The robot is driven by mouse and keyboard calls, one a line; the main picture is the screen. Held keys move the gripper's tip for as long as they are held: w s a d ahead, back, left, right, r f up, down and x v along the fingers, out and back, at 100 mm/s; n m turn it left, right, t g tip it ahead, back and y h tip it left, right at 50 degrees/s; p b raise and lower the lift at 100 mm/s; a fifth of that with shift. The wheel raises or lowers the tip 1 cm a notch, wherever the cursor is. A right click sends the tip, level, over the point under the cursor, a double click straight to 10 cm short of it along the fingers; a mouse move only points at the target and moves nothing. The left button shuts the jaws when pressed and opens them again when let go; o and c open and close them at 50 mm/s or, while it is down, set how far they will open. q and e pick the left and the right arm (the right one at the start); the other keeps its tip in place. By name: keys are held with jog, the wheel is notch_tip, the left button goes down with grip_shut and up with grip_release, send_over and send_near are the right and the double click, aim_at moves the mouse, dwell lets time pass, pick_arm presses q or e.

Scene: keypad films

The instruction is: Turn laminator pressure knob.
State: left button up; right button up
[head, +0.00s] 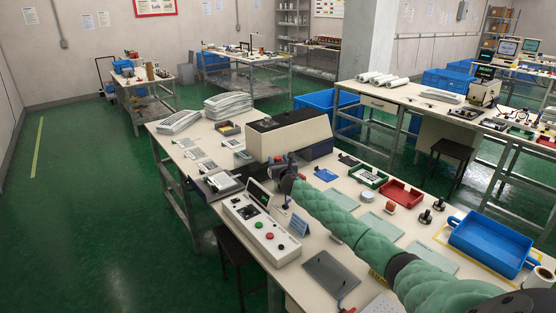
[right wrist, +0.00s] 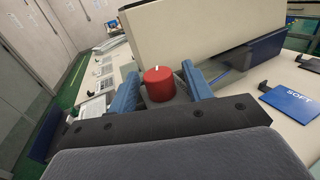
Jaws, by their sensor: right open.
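The laminator (head: 288,134) is a beige and dark machine standing on the near workbench; its beige housing (right wrist: 205,38) fills the top of the right wrist view. The red pressure knob (right wrist: 158,83), a short cylinder with a white mark on top, sits on a grey base beside the housing. My right gripper (right wrist: 160,78) is open, with its blue fingers on either side of the knob and a visible gap at each side. In the head view my right gripper (head: 280,162) is at the laminator's near side, where it largely hides the knob. My left gripper is not in view.
A control box (head: 262,229) with red and green buttons lies in front of the laminator. A blue card marked SOFT (right wrist: 292,103) lies to the right. A red tray (head: 401,194) and a blue tray (head: 491,242) stand further right on the bench.

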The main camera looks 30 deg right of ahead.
jog(key=shift+w+d, duration=0.1)
jog(key=shift+w, duration=0.15)
jog(key=c, duration=0.9)
jog(key=shift+c, duration=0.2)
jog(key=shift+h, duration=0.3)
